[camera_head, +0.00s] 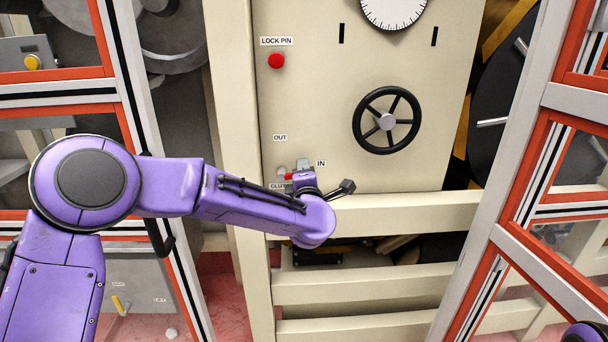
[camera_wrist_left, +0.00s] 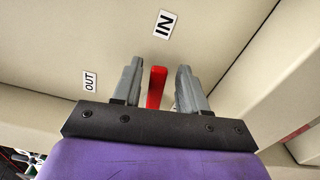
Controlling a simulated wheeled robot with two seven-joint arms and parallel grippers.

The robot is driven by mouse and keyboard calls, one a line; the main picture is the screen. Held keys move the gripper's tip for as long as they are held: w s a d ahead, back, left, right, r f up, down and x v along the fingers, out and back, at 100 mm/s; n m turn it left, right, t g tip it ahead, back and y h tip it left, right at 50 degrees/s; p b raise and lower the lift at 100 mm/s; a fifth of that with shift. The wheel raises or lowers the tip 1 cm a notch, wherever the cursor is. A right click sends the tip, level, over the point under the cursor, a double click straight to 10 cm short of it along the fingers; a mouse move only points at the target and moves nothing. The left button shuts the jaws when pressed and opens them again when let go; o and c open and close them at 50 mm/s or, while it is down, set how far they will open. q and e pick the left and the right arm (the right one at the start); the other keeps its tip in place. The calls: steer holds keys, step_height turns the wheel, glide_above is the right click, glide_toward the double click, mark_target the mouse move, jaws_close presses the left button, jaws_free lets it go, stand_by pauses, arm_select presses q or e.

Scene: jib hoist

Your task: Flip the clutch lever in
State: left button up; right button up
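The clutch lever (camera_wrist_left: 156,88) is a red handle. In the left wrist view it stands between the two grey fingers of my left gripper (camera_wrist_left: 158,85), closer to the left finger, with a clear gap to the right finger. The gripper is open around it. The IN label (camera_wrist_left: 166,24) is above and the OUT label (camera_wrist_left: 90,81) is to the left. In the head view the left gripper (camera_head: 292,170) is at the panel by the IN label, and only a bit of red (camera_head: 288,177) shows. My arm hides most of the lever and part of the clutch label. My right gripper is out of view.
The cream panel (camera_head: 330,110) carries a black handwheel (camera_head: 387,121), a red lock pin knob (camera_head: 276,61) and a dial (camera_head: 394,10). A cream rail (camera_head: 400,215) runs below the panel. Orange-edged frames (camera_head: 515,200) stand at both sides.

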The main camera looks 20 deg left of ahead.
arm_select(q)
steer(key=b+v, duration=0.3)
steer(key=v, duration=0.7)
steer(key=shift+s, duration=0.3)
steer(key=shift+d, duration=0.1)
